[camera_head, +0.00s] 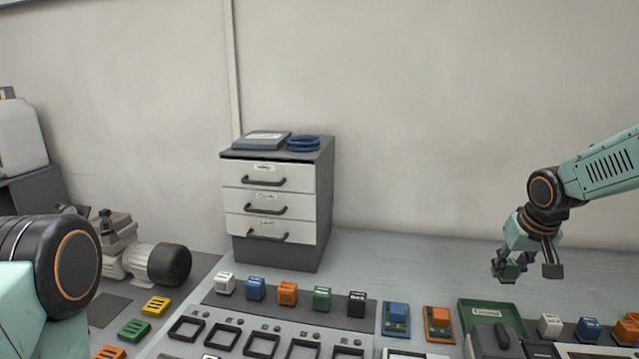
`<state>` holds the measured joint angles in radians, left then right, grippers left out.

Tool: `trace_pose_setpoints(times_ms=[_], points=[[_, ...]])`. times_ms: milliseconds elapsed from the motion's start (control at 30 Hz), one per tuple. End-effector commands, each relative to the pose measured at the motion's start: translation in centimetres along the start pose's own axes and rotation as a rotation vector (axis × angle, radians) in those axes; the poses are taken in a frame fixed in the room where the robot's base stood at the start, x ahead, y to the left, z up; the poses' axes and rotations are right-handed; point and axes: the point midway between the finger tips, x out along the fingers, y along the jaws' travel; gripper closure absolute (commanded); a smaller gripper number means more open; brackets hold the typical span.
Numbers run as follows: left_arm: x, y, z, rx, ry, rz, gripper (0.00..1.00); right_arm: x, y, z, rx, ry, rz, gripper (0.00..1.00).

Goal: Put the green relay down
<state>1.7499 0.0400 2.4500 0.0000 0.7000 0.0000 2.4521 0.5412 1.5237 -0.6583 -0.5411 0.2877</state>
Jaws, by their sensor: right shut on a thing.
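My right gripper (522,268) is shut on a small dark green block, the green relay (511,272). It holds the relay in the air at the right, above and slightly right of the green tray (490,306). Another green block (322,299) stands in the row of relays on a dark strip near the middle. A part of my left arm shows at the left edge, but its gripper is out of view.
White, blue, orange and black blocks flank the standing green one. Square sockets (262,344) lie in front. Blue (397,315) and orange (439,320) modules sit left of the tray. A drawer cabinet (275,205) stands behind. The bench behind the tray is clear.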

Motion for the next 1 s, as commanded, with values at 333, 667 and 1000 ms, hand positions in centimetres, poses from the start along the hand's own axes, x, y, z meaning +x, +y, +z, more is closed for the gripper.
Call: trace_pose_setpoints(times_ms=[333, 667, 1000], points=[[0.2, 0.0, 0.0, 0.0, 0.0, 0.0, 1.0, -3.9, -13.3, 3.0, -0.124, 0.004, -0.042, 1.0], [0.4, 0.0, 0.0, 0.0, 0.0, 0.0, 1.0, -7.5, -20.9, 7.4, -0.169, 0.004, -0.06, 1.0], [0.6, 0.0, 0.0, 0.0, 0.0, 0.0, 1.0, -10.6, -23.3, 8.6, -0.198, 0.007, -0.082, 1.0]])
